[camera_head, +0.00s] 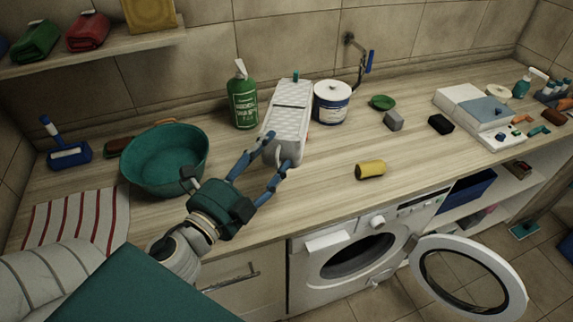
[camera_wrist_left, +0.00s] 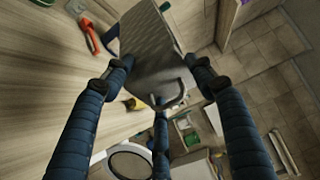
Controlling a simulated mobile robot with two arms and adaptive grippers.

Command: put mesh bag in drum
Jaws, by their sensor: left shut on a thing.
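The mesh bag (camera_head: 290,104) is a whitish, textured, boxy bag with a dark line across it, a small green tab on top and a pale loop below. My left gripper (camera_head: 277,153) is shut on its lower part, and the bag stands tall over the counter; I cannot tell whether it touches it. In the left wrist view the bag (camera_wrist_left: 155,50) is between the fingers of the gripper (camera_wrist_left: 163,78). The drum (camera_head: 357,258) is the dark opening of the white washing machine below the counter front. My right gripper is not in view.
The round machine door (camera_head: 470,283) is swung open to the right. On the counter are a teal basin (camera_head: 165,160), a green bottle (camera_head: 243,102), a white tub (camera_head: 331,103), a yellow sponge (camera_head: 370,170) and a striped towel (camera_head: 75,215). The counter front beside the sponge is clear.

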